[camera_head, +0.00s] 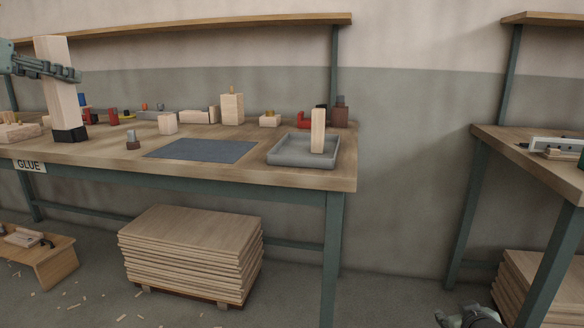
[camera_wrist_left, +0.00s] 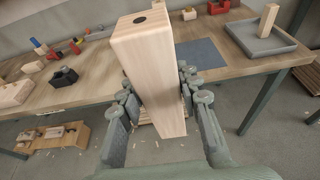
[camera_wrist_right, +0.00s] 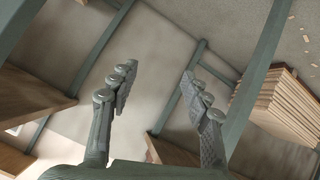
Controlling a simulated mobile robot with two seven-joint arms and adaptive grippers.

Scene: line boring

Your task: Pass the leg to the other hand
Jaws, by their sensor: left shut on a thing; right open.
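A long pale wooden leg (camera_head: 60,85) with a square section is held by my left gripper (camera_head: 66,74) at the far left of the head view. In the left wrist view the leg (camera_wrist_left: 150,65) stands between the two fingers of the left gripper (camera_wrist_left: 160,105), with a dark round hole in its near end. My right gripper (camera_wrist_right: 158,85) is open and empty in the right wrist view.
A grey tray (camera_head: 275,162) with an upright wooden block (camera_head: 318,130) stands at the workbench's right end. A dark mat (camera_head: 203,150) lies mid-bench. Several small blocks line the back. A second bench (camera_head: 490,133) is at right, with a floor gap between. Stacked boards (camera_head: 190,255) sit below.

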